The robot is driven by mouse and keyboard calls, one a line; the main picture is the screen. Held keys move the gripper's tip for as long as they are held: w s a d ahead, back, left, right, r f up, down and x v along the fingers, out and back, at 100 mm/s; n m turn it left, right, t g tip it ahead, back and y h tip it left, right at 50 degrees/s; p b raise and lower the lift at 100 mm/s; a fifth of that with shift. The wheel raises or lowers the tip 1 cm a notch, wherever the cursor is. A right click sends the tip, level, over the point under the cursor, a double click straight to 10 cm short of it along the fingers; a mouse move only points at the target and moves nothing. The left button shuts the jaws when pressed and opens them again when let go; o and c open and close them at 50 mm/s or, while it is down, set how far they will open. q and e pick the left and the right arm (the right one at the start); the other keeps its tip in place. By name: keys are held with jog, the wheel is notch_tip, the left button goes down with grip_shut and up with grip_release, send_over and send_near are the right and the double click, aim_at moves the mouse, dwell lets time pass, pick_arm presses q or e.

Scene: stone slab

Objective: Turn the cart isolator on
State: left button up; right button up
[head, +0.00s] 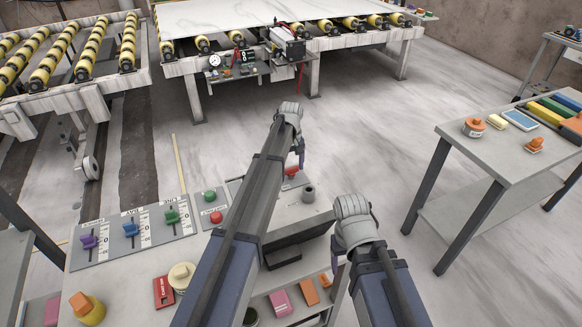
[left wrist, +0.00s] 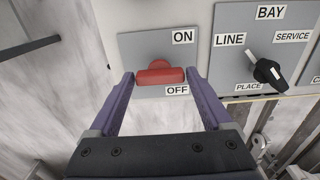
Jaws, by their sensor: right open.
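The cart isolator's red handle (left wrist: 160,76) shows in the left wrist view on a grey plate (left wrist: 143,48). Its wide bar lies level, with ON printed above right and OFF below right. My left gripper (left wrist: 159,80) is open, one purple finger at each end of the bar, with narrow gaps; I cannot tell if it touches. In the head view the left gripper (head: 300,148) reaches down over the red handle (head: 291,172), which is partly hidden by my arm. My right gripper (head: 336,245) is low at the cart's right side, its fingers mostly hidden.
A BAY selector with a black knob (left wrist: 266,72) is right of the isolator. Coloured levers (head: 130,229), a green button (head: 210,195) and a red button (head: 216,217) are on the cart's left. A side table (head: 470,150) stands right, roller tables (head: 290,40) behind. The floor between is clear.

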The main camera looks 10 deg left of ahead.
pick_arm(q)
jog(key=c, duration=1)
jog(key=shift+m, duration=0.3)
jog(key=m, duration=0.3)
jog(key=shift+m, duration=0.3)
jog(key=m, duration=0.4)
jog(key=shift+m, duration=0.3)
jog(key=m, duration=0.4)
jog(key=shift+m, duration=2.5)
